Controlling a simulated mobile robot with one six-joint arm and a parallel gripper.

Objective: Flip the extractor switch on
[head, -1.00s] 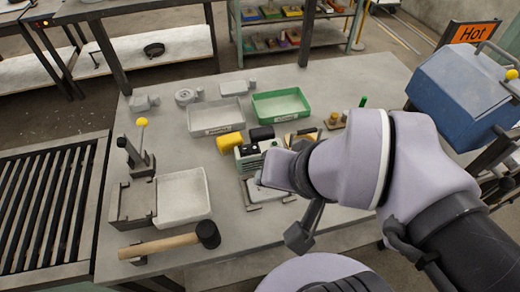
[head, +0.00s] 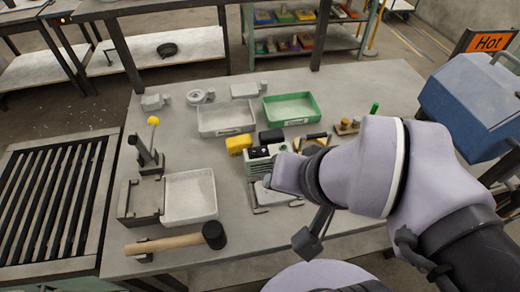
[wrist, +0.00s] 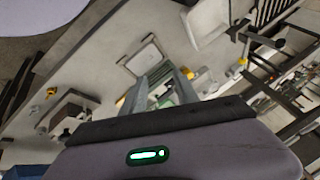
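A small grey-green box with black parts on top (head: 258,161) stands mid-bench; I cannot tell whether it carries the extractor switch. No switch is clearly readable in either view. My gripper shows in the wrist view (wrist: 162,82) with two grey fingers apart and nothing visibly held between them. Part of a greenish box shows beyond the fingers. In the head view my arm reaches in from the right and hides the fingertips, close to the grey-green box.
A yellow-knobbed lever (head: 153,122), a white tray (head: 190,196) and a mallet (head: 165,243) are at left. A grey tray (head: 226,118) and green tray (head: 291,108) stand behind. A blue housing (head: 470,105) by a "Hot" sign (head: 490,41) is at right.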

